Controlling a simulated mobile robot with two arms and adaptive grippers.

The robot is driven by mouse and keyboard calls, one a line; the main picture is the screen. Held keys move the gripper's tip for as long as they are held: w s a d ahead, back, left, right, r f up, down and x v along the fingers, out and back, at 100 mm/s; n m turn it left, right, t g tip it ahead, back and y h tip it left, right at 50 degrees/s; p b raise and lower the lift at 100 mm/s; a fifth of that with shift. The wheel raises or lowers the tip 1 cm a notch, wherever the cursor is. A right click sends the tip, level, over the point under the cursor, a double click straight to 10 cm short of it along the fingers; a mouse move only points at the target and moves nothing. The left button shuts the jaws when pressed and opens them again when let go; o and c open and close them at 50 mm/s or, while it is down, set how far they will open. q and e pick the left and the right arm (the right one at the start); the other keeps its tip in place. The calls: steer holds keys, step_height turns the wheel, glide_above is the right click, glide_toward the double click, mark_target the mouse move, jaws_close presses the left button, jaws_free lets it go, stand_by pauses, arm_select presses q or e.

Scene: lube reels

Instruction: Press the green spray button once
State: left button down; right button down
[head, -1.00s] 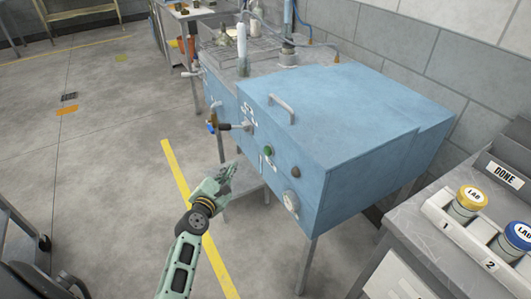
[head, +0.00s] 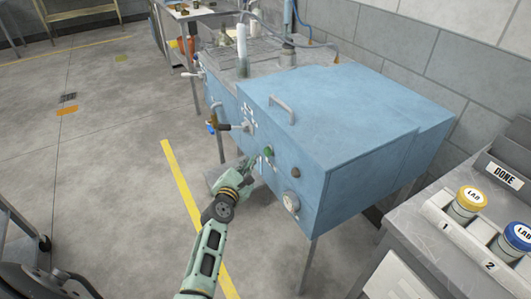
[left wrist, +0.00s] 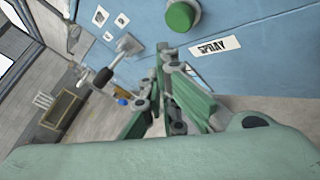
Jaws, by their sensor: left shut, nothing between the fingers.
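The green spray button (head: 268,151) is a round knob on the front face of the blue cabinet (head: 345,112). In the left wrist view the green button (left wrist: 182,15) is at the top, with a white label reading SPRAY (left wrist: 215,47) beside it. My left gripper (head: 251,162) is shut and empty, with its fingertips close to the panel just left of and below the button. In the left wrist view its fingers (left wrist: 169,56) point up the picture, short of the button. I see a gap there. My right gripper is not in view.
A lever handle (head: 228,127) sticks out of the panel left of the button. A dark knob (head: 296,172) and a pale dial (head: 291,201) are to its right. A grey bench (head: 440,235) with jars stands at the right. The floor at left is mostly clear.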

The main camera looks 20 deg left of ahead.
arm_select(q)
steer(key=shift+w+d, duration=0.6)
steer(key=shift+w, duration=0.15)
stand_by(1.0)
steer(key=shift+w+d, duration=0.25)
steer(key=shift+w, duration=0.05)
steer(key=shift+w+d, duration=0.3)
steer(key=shift+w, duration=0.1)
stand_by(1.0)
steer(key=shift+a, duration=0.1)
steer(key=shift+s+a, duration=0.45)
steer(key=shift+s, duration=0.3)
steer(key=s+a, duration=0.1)
steer(key=s, duration=0.1)
steer(key=s+a, duration=0.2)
steer(key=shift+p, duration=0.3)
